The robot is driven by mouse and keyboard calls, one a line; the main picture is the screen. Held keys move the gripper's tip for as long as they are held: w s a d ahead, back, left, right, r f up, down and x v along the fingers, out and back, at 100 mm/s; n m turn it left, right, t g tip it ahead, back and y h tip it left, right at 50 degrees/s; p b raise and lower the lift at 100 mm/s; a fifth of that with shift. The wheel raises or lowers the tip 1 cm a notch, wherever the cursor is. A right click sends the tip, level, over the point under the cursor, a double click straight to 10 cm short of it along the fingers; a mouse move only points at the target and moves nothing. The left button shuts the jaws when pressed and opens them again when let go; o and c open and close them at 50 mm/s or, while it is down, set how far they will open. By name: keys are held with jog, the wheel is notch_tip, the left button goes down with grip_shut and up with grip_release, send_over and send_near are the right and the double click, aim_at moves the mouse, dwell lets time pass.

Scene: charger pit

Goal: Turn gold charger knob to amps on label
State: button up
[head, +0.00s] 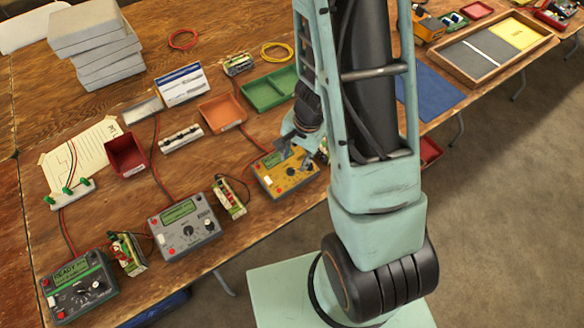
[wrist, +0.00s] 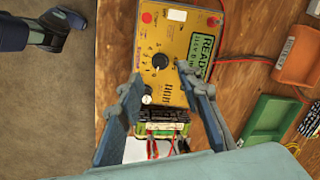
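The gold charger (head: 287,180) lies on the bench below my gripper (head: 297,150). In the wrist view the gold charger (wrist: 178,40) fills the upper middle, with a black knob (wrist: 160,61) near its centre. A small silver knob (wrist: 147,99) is nearer me. Its green screen (wrist: 203,50) shows READY and a second line too small to read. My gripper (wrist: 158,80) is open, fingers apart, with the black knob just beyond the fingertips and nothing held. A battery pack (wrist: 160,122) with a green base lies between the fingers. A white card (wrist: 136,150) beside it is partly hidden; its text is unreadable.
A grey charger (head: 184,229) and a green-trimmed dark charger (head: 80,290) stand left along the bench edge. An orange tray (head: 221,112) and a green tray (head: 268,91) lie behind the gold charger. Red cables cross the bench. My arm hides part of the right side.

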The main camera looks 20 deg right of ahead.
aim_at(291, 170)
jog(key=f, duration=0.1)
jog(key=f+b, duration=0.1)
jog(key=f, duration=0.1)
jog(key=f+b, duration=0.1)
jog(key=f, duration=0.1)
jog(key=shift+w+a+f, duration=0.25)
jog(key=shift+w+a, duration=0.1)
grip_shut()
